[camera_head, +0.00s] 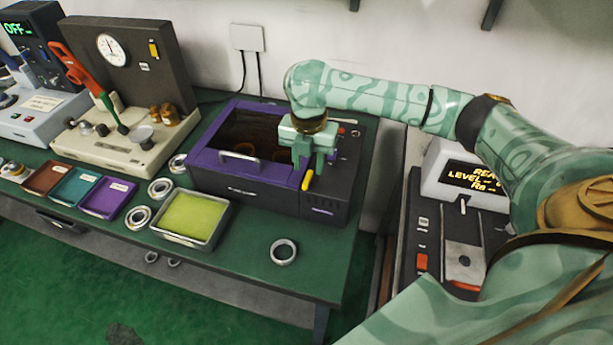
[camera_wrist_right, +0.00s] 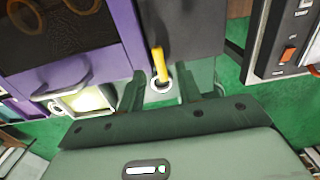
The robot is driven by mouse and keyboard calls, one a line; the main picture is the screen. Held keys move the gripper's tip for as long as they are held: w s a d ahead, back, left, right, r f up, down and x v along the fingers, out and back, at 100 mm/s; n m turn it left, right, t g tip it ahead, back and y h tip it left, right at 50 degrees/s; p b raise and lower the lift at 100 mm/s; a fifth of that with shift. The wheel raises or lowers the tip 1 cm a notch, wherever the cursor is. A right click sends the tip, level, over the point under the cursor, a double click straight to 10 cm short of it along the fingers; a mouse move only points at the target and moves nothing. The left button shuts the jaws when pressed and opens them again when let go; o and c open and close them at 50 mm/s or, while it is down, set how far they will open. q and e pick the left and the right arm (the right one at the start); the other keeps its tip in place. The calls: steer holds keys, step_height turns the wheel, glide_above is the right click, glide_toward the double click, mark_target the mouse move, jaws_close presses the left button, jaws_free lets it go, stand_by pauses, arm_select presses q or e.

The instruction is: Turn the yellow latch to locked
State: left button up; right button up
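The yellow latch (camera_head: 307,180) is a short bar on the front right of the purple and dark grey machine (camera_head: 240,189), just right of its purple section. In the head view it stands slightly tilted, upper end to the right. In the right wrist view the latch (camera_wrist_right: 159,64) runs nearly upright from a round pale pivot (camera_wrist_right: 162,87). My right gripper (camera_head: 309,164) is just above the latch. Its fingers are spread, one on each side of the latch in the wrist view, with gaps showing. Whether they touch it cannot be told. My left gripper is out of view.
A lidded purple chamber with a handle (camera_head: 240,157) lies left of the latch. A yellow-green tray (camera_head: 157,232) and metal rings (camera_head: 283,252) are on the green table in front. A device with a lit display (camera_head: 470,178) stands to the right.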

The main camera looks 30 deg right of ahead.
mark_target(308, 176)
steer(key=shift+f+b, duration=0.45)
steer(key=shift+f, duration=1.15)
jaws_close()
